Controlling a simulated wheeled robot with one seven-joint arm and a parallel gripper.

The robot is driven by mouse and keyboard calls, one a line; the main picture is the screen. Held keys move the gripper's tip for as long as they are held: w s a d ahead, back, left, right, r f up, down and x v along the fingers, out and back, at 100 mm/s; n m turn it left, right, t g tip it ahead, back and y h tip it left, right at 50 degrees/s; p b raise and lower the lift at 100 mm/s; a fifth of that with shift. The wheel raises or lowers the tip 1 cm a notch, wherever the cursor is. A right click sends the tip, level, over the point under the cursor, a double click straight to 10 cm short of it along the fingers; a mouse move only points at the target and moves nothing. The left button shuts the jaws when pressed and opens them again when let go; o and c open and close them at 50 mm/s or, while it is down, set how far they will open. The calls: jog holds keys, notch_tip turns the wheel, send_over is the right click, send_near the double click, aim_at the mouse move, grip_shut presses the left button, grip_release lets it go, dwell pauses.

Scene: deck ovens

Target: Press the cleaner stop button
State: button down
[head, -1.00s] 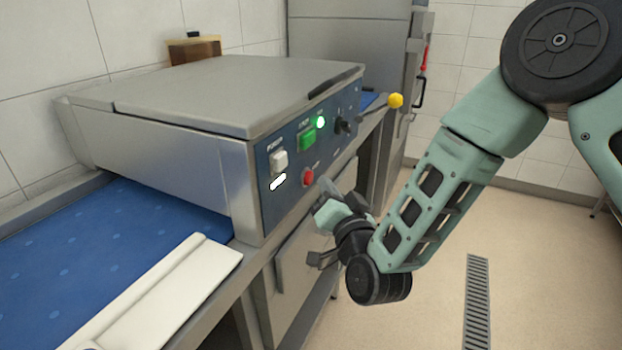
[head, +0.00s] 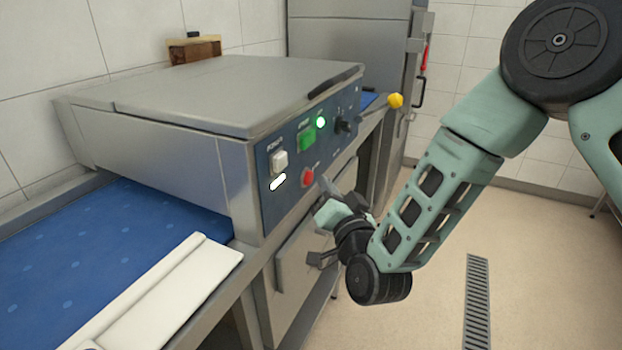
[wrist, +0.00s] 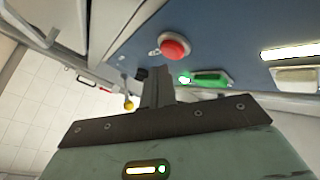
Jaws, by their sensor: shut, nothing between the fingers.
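The cleaner's blue control panel (head: 268,217) is on the front of a grey metal machine. A small round red button (head: 307,177) sits low on the panel, below a green button (head: 307,140) and right of a white switch (head: 279,161). In the wrist view the red button (wrist: 174,47) shows large, just beyond my fingertips, with the green button (wrist: 210,79) to its right. My gripper (head: 326,186) is shut and empty, close in front of the panel and slightly right of the red button. The fingers (wrist: 156,72) appear apart from the button.
A green lamp (head: 321,122) glows above the green button. A dark knob (head: 342,125) and a yellow-tipped lever (head: 395,100) are to the right. A blue belt (head: 110,235) and a white board (head: 165,295) lie at left. Floor at right is clear.

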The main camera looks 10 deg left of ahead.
jog(key=shift+a, duration=0.1)
jog(key=shift+w+a+b, duration=0.15)
jog(key=shift+a+b, duration=0.15)
jog(key=shift+w+a, duration=0.15)
jog(key=shift+a, duration=0.35)
dwell(0.8)
jog(key=shift+s+d+b, duration=0.3)
jog(key=shift+d+b, duration=0.1)
jog(key=shift+d, duration=0.45)
jog(key=d, duration=0.1)
jog(key=s+d, duration=0.1)
jog(key=d, duration=0.1)
jog(key=d+b, duration=0.1)
jog(key=shift+s+d, duration=0.35)
jog(key=shift+d, duration=0.05)
dwell(0.6)
